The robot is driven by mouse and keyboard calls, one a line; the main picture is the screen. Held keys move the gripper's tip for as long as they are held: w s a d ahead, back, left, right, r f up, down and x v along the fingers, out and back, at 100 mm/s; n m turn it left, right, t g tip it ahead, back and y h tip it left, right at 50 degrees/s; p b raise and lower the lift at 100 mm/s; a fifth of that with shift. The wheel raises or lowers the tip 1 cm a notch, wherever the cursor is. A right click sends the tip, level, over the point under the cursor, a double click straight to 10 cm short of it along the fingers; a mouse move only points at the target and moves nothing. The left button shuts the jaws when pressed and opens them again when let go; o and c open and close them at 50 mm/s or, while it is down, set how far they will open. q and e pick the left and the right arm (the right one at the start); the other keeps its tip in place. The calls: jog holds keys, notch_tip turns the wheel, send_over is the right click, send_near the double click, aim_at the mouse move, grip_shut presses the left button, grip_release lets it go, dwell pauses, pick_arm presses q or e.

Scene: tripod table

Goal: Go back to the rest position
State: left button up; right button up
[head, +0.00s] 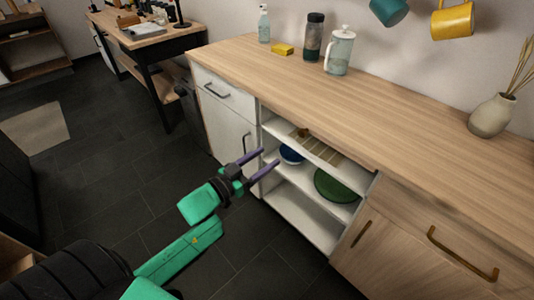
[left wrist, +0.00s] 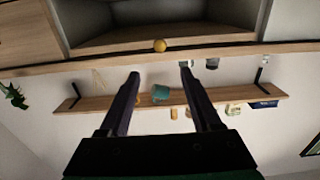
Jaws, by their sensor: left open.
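My left gripper (head: 270,158) is open, with two purple fingers apart and nothing between them. In the head view it is in front of the open shelf unit (head: 318,228) under the counter, near its left side. My green left arm reaches up to it from the lower left. In the left wrist view the two fingers (left wrist: 159,75) stand apart with a wall shelf and a teal mug behind them. My right gripper does not show.
The wooden counter (head: 340,110) carries a soap bottle (head: 264,24), a yellow sponge (head: 283,49), a dark jar (head: 313,38), a glass press (head: 340,52) and a vase (head: 491,115). A blue bowl (head: 291,154) and green plate (head: 333,187) sit inside the unit. Open floor (head: 110,180) lies left.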

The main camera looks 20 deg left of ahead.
pick_arm(q)
jog(key=s+a+f+n+g+y+p, duration=0.1)
jog(key=s+a+f+g+y+p, duration=0.15)
jog(key=f, duration=0.55)
jog(key=s+a+f+n+g+y+p, duration=0.1)
jog(key=s+a+f+g+y, duration=0.15)
jog(key=f, duration=0.55)
jog(key=s+a+f+n+g+y+p, duration=0.1)
jog(key=s+a+f+p, duration=0.15)
jog(key=f, duration=0.65)
jog(key=s+d+f+g+p, duration=0.1)
jog(key=s+f+g, duration=0.2)
jog(key=s, duration=0.7)
jog(key=s+d+f+g+p, duration=0.1)
jog(key=s+f+g, duration=0.2)
jog(key=s+f, duration=0.4)
jog(key=s+d+f+m+g+p, duration=0.1)
jog(key=s+f, duration=0.4)
jog(key=s, duration=0.7)
jog(key=g+p, duration=0.1)
jog(key=g, duration=0.1)
jog(key=shift+s+f+g+y, duration=0.25)
jog(key=shift+s+g+y, duration=0.05)
jog(key=shift+s+y, duration=0.1)
